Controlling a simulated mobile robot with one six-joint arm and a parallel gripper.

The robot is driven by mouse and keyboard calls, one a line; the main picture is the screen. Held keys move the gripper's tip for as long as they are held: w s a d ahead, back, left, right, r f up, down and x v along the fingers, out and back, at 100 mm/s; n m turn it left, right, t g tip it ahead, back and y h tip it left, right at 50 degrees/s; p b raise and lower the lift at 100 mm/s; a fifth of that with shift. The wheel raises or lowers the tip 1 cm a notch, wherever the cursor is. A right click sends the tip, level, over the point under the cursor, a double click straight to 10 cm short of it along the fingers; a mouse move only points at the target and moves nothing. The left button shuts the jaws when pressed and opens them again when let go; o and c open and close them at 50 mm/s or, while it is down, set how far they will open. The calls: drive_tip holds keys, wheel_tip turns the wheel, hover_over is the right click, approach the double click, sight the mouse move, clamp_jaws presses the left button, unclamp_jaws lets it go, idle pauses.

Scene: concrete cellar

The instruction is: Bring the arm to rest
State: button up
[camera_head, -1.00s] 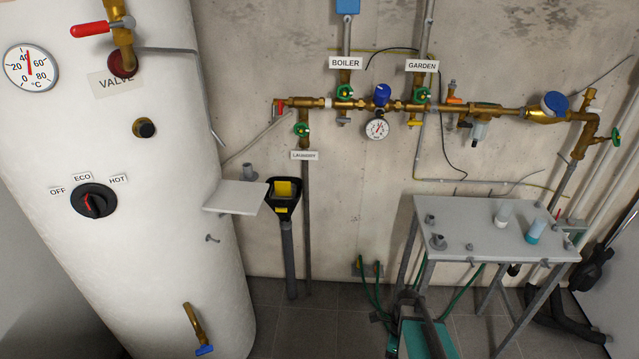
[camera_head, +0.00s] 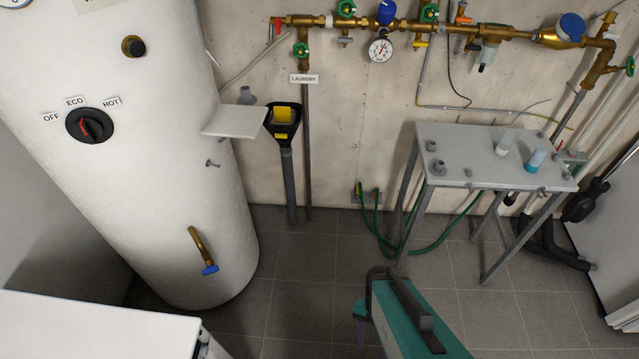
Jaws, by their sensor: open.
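I see no part of my arm that I can be sure of, and my gripper is not in view. A teal object (camera_head: 405,325) with a dark bar along its top stands in the lower middle of the head view, cut off by the bottom edge. I cannot tell whether it is part of me.
A white tank (camera_head: 150,190) with a dial (camera_head: 89,125) and a low brass tap (camera_head: 203,250) fills the left. A grey table (camera_head: 460,150) with two small containers stands right. A white box top (camera_head: 90,325) is lower left. Tiled floor (camera_head: 300,270) is clear between.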

drive_tip(key=n, duration=0.6)
drive_tip(key=shift+w+d+f, duration=0.15)
drive_tip(key=shift+w+d, duration=0.2)
